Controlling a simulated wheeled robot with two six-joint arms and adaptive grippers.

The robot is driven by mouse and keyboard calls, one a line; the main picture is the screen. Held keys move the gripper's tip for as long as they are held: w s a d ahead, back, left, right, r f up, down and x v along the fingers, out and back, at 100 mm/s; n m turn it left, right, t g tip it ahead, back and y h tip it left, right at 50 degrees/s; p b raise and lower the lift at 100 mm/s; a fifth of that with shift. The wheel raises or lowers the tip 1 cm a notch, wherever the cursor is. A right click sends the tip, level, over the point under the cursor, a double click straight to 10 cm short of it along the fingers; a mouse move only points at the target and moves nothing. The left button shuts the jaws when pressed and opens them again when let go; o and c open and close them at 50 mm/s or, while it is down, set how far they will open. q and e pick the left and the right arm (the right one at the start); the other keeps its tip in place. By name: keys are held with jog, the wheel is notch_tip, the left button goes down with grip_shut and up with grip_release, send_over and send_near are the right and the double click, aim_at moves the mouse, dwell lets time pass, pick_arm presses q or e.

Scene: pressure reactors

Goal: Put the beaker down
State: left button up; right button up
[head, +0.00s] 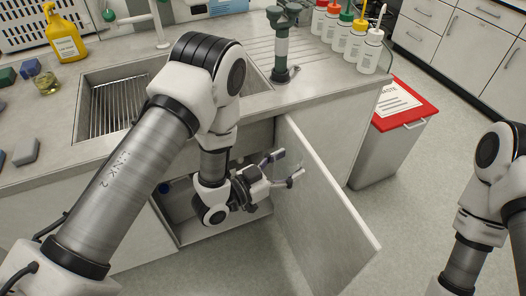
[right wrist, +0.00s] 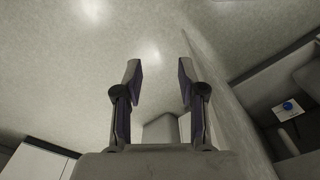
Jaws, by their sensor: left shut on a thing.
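My left gripper (head: 284,168) is in front of the open cabinet under the sink, beside the inner side of its door. Its fingers stand apart, shut on what seems to be a clear beaker; the glass is hardly visible at this size.
The open cabinet door (head: 325,205) juts out to the right of my left gripper. A sink (head: 118,72) is above the cabinet. Wash bottles (head: 343,36) line the counter. A red-lidded waste bin (head: 405,104) stands right of the door. The floor between door and right arm is clear.

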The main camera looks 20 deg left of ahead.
jog(key=shift+o, duration=0.7)
jog(key=o, duration=1)
jog(key=w+a+r+t+y, duration=0.1)
jog(key=w+r+t+y, duration=0.25)
jog(key=w, duration=0.75)
jog(key=w+a+r+t+y, duration=0.2)
jog(key=w+r, duration=0.3)
jog(key=w, duration=0.6)
jog(key=a+r+n+g+y, duration=0.1)
jog(key=a+r+n+y, duration=0.3)
jog(key=a+r+n, duration=0.5)
jog(key=a+r+n+g+y, duration=0.1)
jog(key=a+r+n+y, duration=0.2)
jog(key=a+r+n, duration=0.55)
pick_arm(q)
jog(key=s+d+m+g+h, duration=0.1)
jog(key=d+m+g+h, duration=0.3)
jog(key=d+g, duration=0.1)
jog(key=shift+s+d+m+g+h, duration=0.3)
jog(key=shift+d+m+g, duration=0.1)
jog(key=shift+d, duration=0.45)
pick_arm(e)
jog(key=m, duration=0.2)
send_near(287, 167)
jog(key=w+a+f, duration=0.3)
jog(key=w+f, duration=0.1)
jog(key=shift+w+a+f, duration=0.15)
jog(key=shift+w+f, duration=0.05)
